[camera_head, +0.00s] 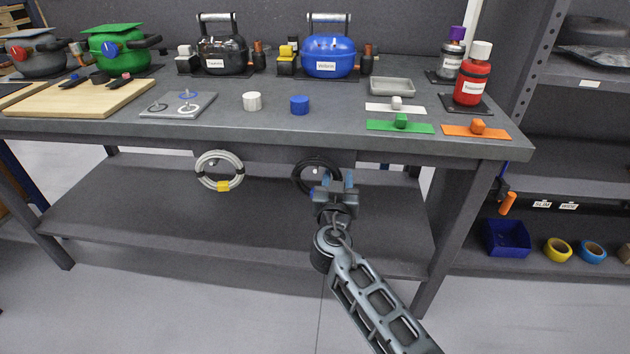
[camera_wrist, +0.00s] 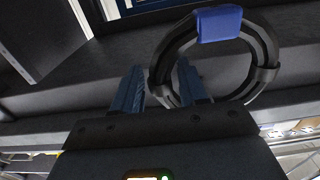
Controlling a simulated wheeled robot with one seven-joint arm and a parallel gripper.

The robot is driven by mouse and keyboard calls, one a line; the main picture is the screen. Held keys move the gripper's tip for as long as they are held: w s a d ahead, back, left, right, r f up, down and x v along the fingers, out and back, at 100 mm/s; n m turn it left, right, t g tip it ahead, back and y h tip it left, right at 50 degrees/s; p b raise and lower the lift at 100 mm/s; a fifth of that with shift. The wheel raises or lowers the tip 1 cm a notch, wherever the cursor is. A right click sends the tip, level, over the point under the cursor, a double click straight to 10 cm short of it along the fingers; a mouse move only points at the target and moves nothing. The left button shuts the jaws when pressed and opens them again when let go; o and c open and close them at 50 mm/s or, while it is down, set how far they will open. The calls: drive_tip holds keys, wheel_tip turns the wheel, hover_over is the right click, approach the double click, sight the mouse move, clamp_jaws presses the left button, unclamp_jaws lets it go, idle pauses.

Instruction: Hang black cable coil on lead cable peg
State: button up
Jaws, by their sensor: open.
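The black cable coil (camera_head: 298,176) is at the right-hand peg (camera_head: 315,170) on the panel under the bench top's front edge. The peg's end shows inside the ring. The coil also shows in the wrist view (camera_wrist: 267,45), with its blue tie (camera_wrist: 220,24) at the picture's top. My gripper (camera_head: 334,180) is in front of the coil's right side and hides part of it. In the wrist view, my gripper (camera_wrist: 160,85) is open, with its right finger overlapping the ring's near-left edge. I cannot tell whether they touch.
A grey cable coil (camera_head: 238,168) with a yellow tie hangs on a peg to the left. A lower shelf (camera_head: 140,200) lies below. A shelving rack (camera_head: 590,195) stands at the right.

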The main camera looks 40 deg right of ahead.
drive_tip(key=shift+c, duration=0.4)
clamp_jaws()
drive_tip(key=shift+r, duration=0.35)
drive_tip(key=shift+r, duration=0.35)
drive_tip(key=shift+r, duration=0.1)
drive_tip(key=shift+a, duration=0.1)
drive_tip(key=b+v, duration=0.1)
drive_tip(key=v, duration=0.7)
drive_tip(key=shift+b, duration=0.35)
idle(1.1)
